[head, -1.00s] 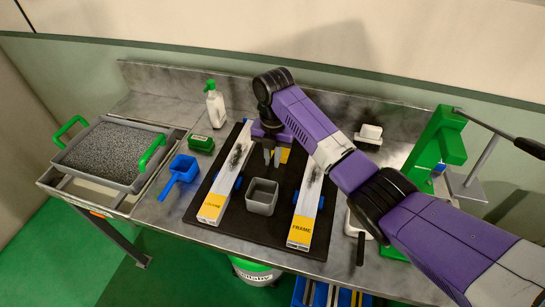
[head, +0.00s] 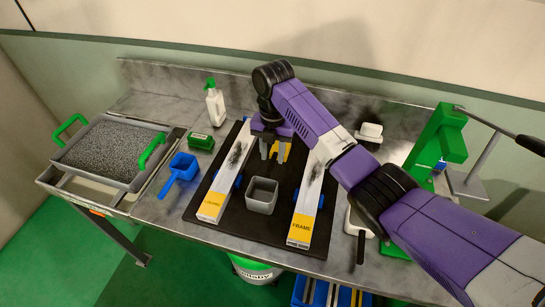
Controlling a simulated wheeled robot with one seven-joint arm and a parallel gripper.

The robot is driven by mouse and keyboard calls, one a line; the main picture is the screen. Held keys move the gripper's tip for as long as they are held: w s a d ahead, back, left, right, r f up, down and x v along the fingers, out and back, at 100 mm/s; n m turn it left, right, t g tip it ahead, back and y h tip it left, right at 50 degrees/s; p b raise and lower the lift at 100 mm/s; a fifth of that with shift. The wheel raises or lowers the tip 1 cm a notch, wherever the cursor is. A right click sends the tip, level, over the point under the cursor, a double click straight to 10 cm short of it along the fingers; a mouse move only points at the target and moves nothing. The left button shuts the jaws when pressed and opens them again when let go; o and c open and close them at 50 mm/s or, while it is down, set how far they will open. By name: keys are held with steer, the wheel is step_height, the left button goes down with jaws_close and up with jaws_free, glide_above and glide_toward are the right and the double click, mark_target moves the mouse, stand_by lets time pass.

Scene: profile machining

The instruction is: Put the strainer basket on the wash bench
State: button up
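A grey tray-like basket with two green handles and a speckled grey inside (head: 108,153) sits at the far left; it looks like the strainer basket, though I cannot tell if the speckle is mesh or loose filling. It rests on a metal frame (head: 120,207) at the left end of the grey metal bench (head: 150,215). My gripper (head: 273,155) points down above the dark mat, behind a small grey square container (head: 262,194). Its two fingers are apart with nothing visible held between them. It is far right of the basket.
Two white profiles with yellow ends (head: 212,204) (head: 302,229) lie on the dark mat (head: 250,225). A green lever press (head: 436,145) stands at right.

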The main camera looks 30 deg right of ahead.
step_height(320, 180, up, 11)
steer(key=p, duration=0.1)
steer(key=shift+f, duration=0.2)
steer(key=shift+w+d, duration=0.1)
steer(key=shift+w, duration=0.05)
stand_by(0.3)
